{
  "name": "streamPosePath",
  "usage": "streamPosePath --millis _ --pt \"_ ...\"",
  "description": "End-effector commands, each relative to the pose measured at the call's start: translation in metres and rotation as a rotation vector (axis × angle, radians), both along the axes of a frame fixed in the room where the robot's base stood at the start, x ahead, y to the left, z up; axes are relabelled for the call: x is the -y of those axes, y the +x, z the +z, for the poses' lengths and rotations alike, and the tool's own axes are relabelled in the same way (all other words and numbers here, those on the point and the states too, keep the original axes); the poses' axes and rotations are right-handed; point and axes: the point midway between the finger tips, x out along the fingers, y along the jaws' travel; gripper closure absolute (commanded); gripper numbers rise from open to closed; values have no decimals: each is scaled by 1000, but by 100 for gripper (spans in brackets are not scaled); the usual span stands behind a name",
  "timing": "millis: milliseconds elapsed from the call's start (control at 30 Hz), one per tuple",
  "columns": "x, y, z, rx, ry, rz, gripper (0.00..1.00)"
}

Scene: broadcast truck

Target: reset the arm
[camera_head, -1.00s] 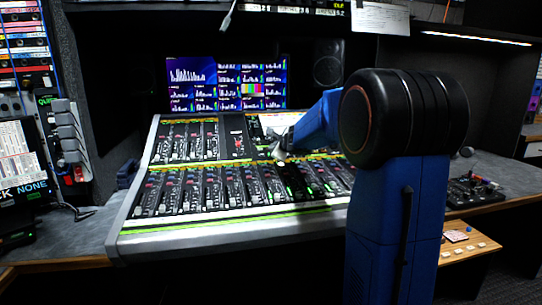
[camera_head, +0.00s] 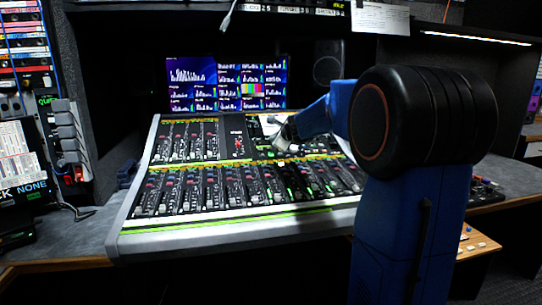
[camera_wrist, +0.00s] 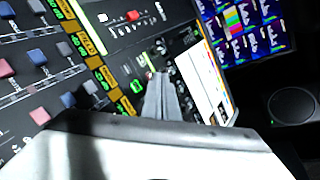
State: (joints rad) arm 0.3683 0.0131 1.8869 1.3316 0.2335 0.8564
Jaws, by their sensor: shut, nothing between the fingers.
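My gripper (camera_head: 281,145) is over the upper middle of the mixing console (camera_head: 125,232) in the head view, at the end of my blue arm. In the wrist view my gripper (camera_wrist: 158,82) has its fingers together, with nothing between them. Its tips are in front of the console's panel, near a lit green button (camera_wrist: 136,87). I cannot tell whether the tips touch the panel. My arm's large black joint hides the right part of the desk.
A screen (camera_head: 192,84) with graphs stands behind the console, beside a dark speaker (camera_head: 328,68). An equipment rack with a row of grey levers (camera_head: 68,130) is at the left. A small black panel (camera_head: 485,190) is at the right, partly behind my arm.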

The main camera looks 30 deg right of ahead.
Motion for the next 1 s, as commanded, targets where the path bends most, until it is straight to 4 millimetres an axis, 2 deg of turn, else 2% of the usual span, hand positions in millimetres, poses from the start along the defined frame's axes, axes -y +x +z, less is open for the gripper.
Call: streamPosePath --millis 767,867,967,1000 --pt "-1 -1 0 -1 -4 4 100" --pt "-13 -8 1 -10 -37 38 100" --pt "-42 -26 3 -32 -121 124 100" --pt "-58 -37 2 -45 -168 174 100"
